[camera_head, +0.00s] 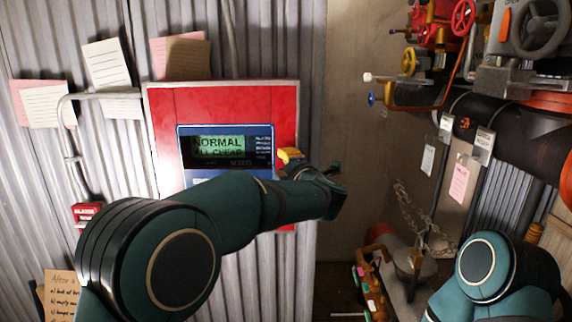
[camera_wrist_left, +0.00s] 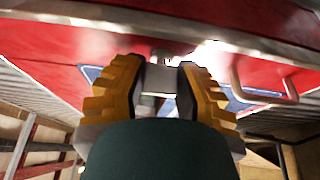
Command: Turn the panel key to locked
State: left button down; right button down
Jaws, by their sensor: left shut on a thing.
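The red panel (camera_head: 222,101) is on the corrugated wall, with a blue-framed display (camera_head: 226,147) reading "NORMAL ALL CLEAR". My left gripper (camera_head: 290,156) is at the panel's right side, beside the display; my left wrist and forearm cover the panel's lower part. In the left wrist view the yellow fingers of my left gripper (camera_wrist_left: 160,92) are closed around a small pale metal piece, seemingly the panel key (camera_wrist_left: 158,76), right at the red panel face (camera_wrist_left: 75,45). The key's turn position cannot be read. My right gripper is out of view; only part of that arm shows.
Paper notes (camera_head: 108,65) hang around the panel. A small red call box (camera_head: 87,212) is at the left. Pipework with red and yellow handwheels (camera_head: 462,17) and a dark pipe (camera_head: 510,125) fills the right. A chain (camera_head: 420,214) hangs there. Bare wall (camera_head: 350,100) lies between.

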pick_arm(q)
jog(key=c, duration=0.7)
grip_release()
jog(key=shift+r, duration=0.1)
jog(key=shift+o, duration=0.2)
jog(key=v, duration=1.2)
jog(key=shift+w+a, duration=0.1)
